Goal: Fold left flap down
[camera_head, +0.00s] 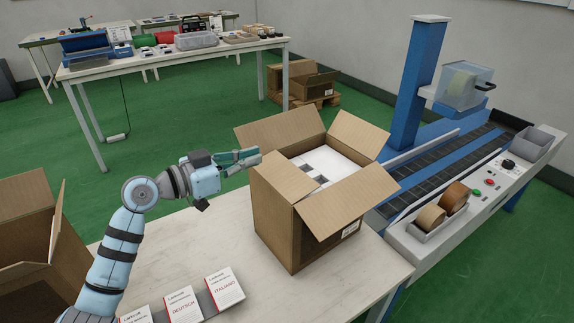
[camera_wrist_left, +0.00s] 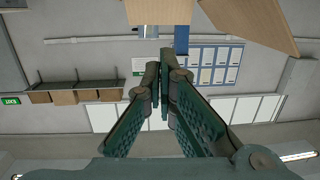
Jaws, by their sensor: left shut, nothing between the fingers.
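An open brown cardboard box (camera_head: 272,222) stands on the light table, with a white packed insert (camera_head: 338,163) inside. Its left flap (camera_head: 274,180) is at the side nearest my left gripper. The back flap (camera_head: 280,130), right flap (camera_head: 357,134) and front flap (camera_head: 346,202) are spread open. My left gripper (camera_head: 256,156) is shut and empty, just at the upper left of the box. I cannot tell whether it touches the left flap. In the left wrist view the shut fingertips (camera_wrist_left: 161,62) point toward cardboard panels (camera_wrist_left: 158,12) at the top. My right gripper is not in view.
Another open carton (camera_head: 35,235) stands at the left. Several booklets (camera_head: 224,288) lie at the table's front. A blue sealing machine with a roller conveyor (camera_head: 445,160) and tape rolls (camera_head: 430,217) stands at the right. The table (camera_head: 215,230) is clear between the booklets and box.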

